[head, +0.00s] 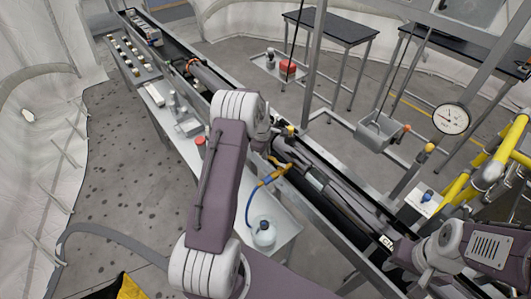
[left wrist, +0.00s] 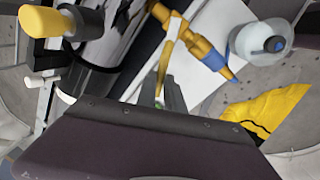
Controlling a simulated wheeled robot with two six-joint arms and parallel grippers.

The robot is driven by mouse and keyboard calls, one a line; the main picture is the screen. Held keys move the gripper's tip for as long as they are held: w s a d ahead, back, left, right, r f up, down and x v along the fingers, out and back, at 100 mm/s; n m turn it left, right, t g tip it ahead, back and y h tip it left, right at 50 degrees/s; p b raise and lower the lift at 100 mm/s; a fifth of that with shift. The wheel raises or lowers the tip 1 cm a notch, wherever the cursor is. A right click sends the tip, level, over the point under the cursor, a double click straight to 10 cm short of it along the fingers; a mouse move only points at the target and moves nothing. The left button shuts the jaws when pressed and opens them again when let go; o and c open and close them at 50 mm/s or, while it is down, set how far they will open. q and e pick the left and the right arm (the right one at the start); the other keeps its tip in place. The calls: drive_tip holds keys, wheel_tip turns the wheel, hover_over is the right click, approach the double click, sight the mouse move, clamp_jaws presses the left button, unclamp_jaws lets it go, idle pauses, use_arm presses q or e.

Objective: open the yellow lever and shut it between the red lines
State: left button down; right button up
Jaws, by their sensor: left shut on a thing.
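In the left wrist view the yellow lever (left wrist: 168,65) is a thin handle on a brass valve (left wrist: 200,45) with a blue fitting. My left gripper (left wrist: 166,92) has its narrow grey fingers shut on the lever's end. In the head view the brass valve (head: 278,170) sits at the near side of the long trough, with a blue hose running down from it. My left arm hides most of its gripper there. A round dial gauge (head: 451,118) stands at the right; red lines on it are too small to make out.
A white bottle with a blue cap (head: 263,232) stands on the white shelf below the valve. A yellow knob (left wrist: 40,22) sits beside the trough. Yellow pipes (head: 490,170) stand at the right. A yellow cloth-like thing (head: 130,288) lies low left.

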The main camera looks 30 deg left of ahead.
use_arm(q)
drive_tip(key=shift+a, duration=0.1)
drive_tip(key=shift+w+f, duration=0.1)
drive_tip(key=shift+w, duration=0.15)
drive_tip(key=w+m+b, duration=0.1)
drive_tip(key=m, duration=0.1)
drive_tip(key=w+m+h, duration=0.1)
drive_tip(key=w+m, duration=0.1)
drive_tip(key=m, duration=0.1)
drive_tip(key=shift+b, duration=0.35)
drive_tip(key=c, duration=1.5)
unclamp_jaws()
drive_tip(key=shift+o, duration=0.2)
